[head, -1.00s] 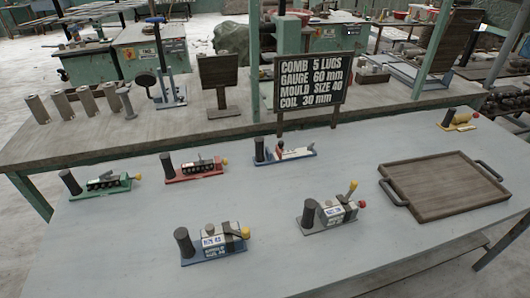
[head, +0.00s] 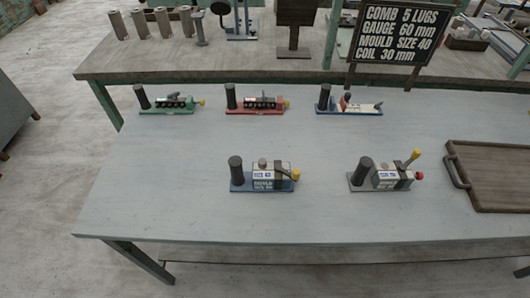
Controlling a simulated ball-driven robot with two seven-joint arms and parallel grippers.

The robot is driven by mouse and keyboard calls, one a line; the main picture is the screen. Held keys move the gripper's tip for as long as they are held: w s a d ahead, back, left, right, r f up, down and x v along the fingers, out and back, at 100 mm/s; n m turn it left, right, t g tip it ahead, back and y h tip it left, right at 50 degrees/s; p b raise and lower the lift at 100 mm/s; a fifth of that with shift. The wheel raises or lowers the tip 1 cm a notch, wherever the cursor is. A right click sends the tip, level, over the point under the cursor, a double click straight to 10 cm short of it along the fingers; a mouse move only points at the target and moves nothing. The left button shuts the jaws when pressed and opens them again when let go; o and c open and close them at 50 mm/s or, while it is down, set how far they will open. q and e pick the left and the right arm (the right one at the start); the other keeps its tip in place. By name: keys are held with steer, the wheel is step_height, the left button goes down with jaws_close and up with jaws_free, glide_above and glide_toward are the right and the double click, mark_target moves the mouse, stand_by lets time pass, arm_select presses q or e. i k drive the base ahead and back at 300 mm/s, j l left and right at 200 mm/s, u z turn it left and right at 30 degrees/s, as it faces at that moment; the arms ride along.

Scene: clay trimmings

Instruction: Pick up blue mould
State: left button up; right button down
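The blue mould (head: 263,178) is a blue base with a dark upright cylinder at its left, a pale block with a label and a yellow knob at its right end. It stands upright on the grey table, in the front row, left of the grey mould (head: 382,175). The label on its front appears to read mould size 40. Another blue-based device (head: 350,106) stands in the back row. Neither of my grippers is in view.
Green (head: 170,102) and red (head: 257,101) devices stand in the back row. A wooden tray (head: 490,172) lies at the right. A black sign (head: 398,34) stands behind. The grey table (head: 170,205) is clear left and in front of the blue mould.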

mark_target(263, 177)
steer(key=k+l+u, duration=0.15)
steer(key=l, duration=0.25)
steer(key=k+l+u, duration=0.2)
steer(key=l, duration=0.2)
steer(key=l+u, duration=0.15)
steer(key=l, duration=0.25)
